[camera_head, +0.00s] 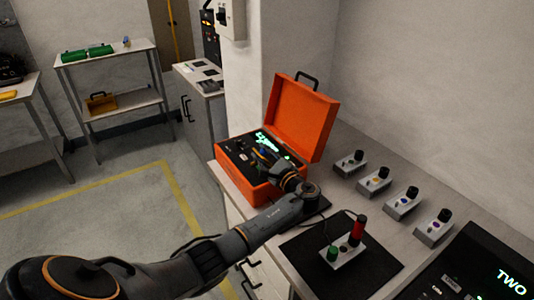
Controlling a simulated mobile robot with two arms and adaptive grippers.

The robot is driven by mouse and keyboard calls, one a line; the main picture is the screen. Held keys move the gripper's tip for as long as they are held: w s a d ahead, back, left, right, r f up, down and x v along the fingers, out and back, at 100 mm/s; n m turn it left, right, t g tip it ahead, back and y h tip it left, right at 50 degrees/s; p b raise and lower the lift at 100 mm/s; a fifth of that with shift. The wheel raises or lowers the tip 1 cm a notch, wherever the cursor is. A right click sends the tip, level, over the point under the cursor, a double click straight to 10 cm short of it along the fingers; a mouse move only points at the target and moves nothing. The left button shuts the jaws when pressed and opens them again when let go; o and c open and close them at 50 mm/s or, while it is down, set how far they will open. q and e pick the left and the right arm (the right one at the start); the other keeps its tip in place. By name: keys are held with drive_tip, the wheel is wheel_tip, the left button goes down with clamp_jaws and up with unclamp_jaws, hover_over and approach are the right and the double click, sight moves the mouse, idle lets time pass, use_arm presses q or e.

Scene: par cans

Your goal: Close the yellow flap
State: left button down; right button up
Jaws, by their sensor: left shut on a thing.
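An orange case (262,190) stands open on the bench, its lid (299,117) raised at the back right. Its dark inner panel (236,155) carries green lit marks and small fittings. My left arm reaches in from the lower left, and my left gripper (268,157) is low over the right part of this panel. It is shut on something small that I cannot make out. I cannot clearly pick out a yellow flap; the gripper and wrist hide part of the panel. My right gripper is out of view.
Several grey boxes with black knobs (403,203) line the bench's right side. A control box with red and green parts (343,252) stands on a black mat (375,268) in front. A dark console (470,272) is at the lower right. Walls bound the bench behind.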

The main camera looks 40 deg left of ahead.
sight(255, 176)
use_arm(q)
drive_tip(key=n+b, duration=0.1)
drive_tip(key=s+f+n, duration=0.1)
drive_tip(key=n+b, duration=0.1)
drive_tip(key=shift+s+a+f+n+b, duration=0.25)
drive_tip(key=shift+f+n+b, duration=0.05)
drive_tip(key=shift+f+n, duration=0.1)
drive_tip(key=n+b, duration=0.1)
drive_tip(key=f+n+b, duration=0.1)
drive_tip(key=s+n+b, duration=0.1)
drive_tip(key=shift+a+f+n+b, duration=0.2)
drive_tip(key=shift+a+n+b, duration=0.05)
drive_tip(key=shift+n+b, duration=0.1)
drive_tip(key=shift+s+f+n+b, duration=0.15)
drive_tip(key=shift+n+b, duration=0.4)
drive_tip(key=c, duration=1.3)
unclamp_jaws()
